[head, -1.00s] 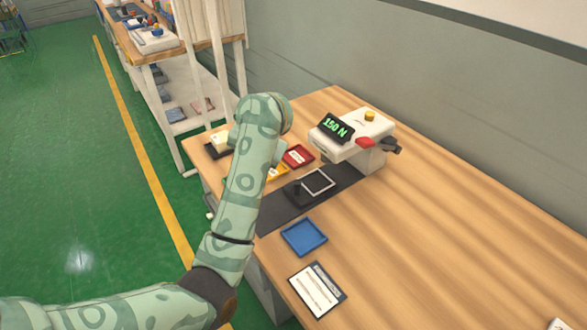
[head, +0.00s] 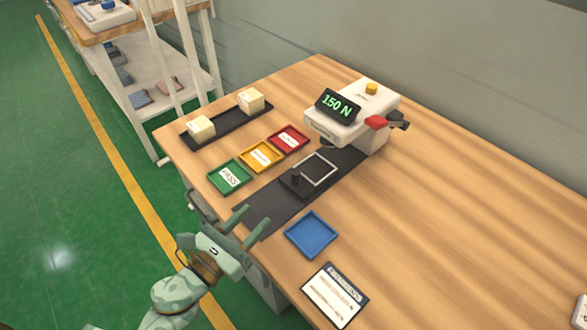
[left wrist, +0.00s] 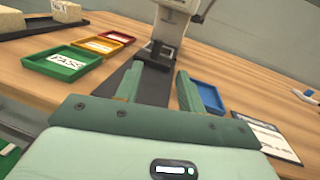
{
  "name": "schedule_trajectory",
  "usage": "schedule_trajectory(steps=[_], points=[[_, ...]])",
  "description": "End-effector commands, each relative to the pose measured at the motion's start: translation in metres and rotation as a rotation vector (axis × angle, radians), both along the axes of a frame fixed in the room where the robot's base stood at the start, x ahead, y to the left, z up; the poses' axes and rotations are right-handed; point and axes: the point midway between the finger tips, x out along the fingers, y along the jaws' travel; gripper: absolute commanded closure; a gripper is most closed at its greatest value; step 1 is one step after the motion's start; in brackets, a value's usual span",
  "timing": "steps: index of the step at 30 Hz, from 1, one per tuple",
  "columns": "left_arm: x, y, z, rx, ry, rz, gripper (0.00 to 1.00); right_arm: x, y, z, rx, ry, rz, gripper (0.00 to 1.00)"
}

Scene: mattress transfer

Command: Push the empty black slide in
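The black slide (head: 297,184) has an upright knob at its near end and a white-outlined square behind it with nothing on it. It sits on a dark strip (head: 265,208), out in front of the white press machine (head: 340,120), whose display reads 150 N. My left gripper (head: 251,222) is open and empty at the table's near edge, by the near end of the strip and short of the knob. In the left wrist view, its spread fingers (left wrist: 158,72) point along the strip toward the slide (left wrist: 162,52). My right gripper is not in view.
Green (head: 229,176), yellow (head: 261,155) and red (head: 288,139) trays lie left of the strip. A black rack (head: 226,118) with two cream blocks stands beyond. A blue tray (head: 311,234) and a printed card (head: 335,294) lie right of the strip.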

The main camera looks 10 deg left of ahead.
Motion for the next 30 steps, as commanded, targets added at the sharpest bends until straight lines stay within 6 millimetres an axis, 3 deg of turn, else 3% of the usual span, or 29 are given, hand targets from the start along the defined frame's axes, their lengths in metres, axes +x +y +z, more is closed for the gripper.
schedule_trajectory(steps=[3,7,21,30], points=[[0.003,0.0,-0.005,0.061,0.004,0.013,0.61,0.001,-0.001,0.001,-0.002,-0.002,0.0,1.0],[0.022,-0.008,-0.003,0.058,0.0,0.011,0.61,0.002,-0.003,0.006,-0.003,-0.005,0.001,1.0],[0.126,-0.05,-0.004,0.053,0.003,0.012,0.61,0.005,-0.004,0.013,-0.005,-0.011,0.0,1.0],[0.149,-0.059,-0.005,0.053,0.005,0.012,0.61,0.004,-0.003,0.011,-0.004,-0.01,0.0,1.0]])
